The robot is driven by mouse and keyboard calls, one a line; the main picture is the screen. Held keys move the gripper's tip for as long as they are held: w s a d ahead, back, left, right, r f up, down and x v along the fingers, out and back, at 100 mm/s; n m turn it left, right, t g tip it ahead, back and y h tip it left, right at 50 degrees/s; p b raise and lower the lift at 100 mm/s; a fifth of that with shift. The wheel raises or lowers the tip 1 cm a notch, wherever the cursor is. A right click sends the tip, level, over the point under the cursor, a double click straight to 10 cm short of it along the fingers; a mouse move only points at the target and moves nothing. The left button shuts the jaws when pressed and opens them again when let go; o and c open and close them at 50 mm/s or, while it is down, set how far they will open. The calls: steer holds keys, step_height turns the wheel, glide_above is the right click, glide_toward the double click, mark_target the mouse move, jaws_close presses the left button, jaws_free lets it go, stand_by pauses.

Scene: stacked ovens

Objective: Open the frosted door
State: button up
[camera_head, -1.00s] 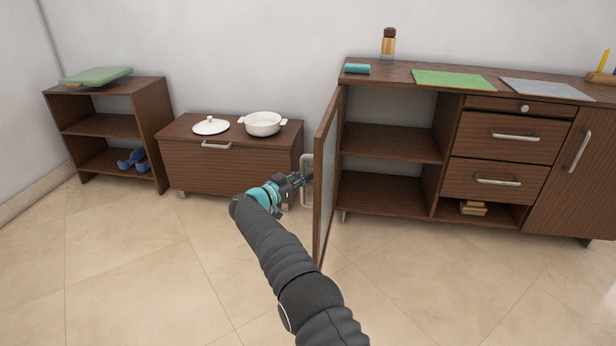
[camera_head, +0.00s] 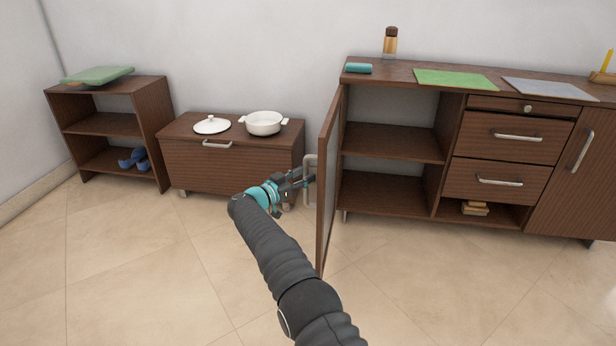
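The frosted door (camera_head: 328,185) has a dark wood frame around a pale panel. It stands wide open, swung out from the left end of the long cabinet and seen nearly edge-on. Its light metal handle (camera_head: 309,182) is on the door's left-facing side. My gripper (camera_head: 304,178) is at the handle, coming from the left. Its fingers overlap the handle in the picture, and they are too small and dark to tell whether they are closed on it. The open compartment (camera_head: 390,160) behind the door shows two empty shelf levels.
The long cabinet (camera_head: 410,76) carries a teal roll, a bottle, green and grey mats. A low cabinet (camera_head: 232,168) with a white pot (camera_head: 263,123) and lid stands left of the door. An open shelf (camera_head: 152,115) stands further left. The tiled floor in front is clear.

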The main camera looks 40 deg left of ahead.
steer(key=shift+s, duration=0.1)
steer(key=s+a, duration=0.2)
steer(key=s, duration=0.9)
steer(key=shift+s+a, duration=0.15)
steer(key=shift+s, duration=0.25)
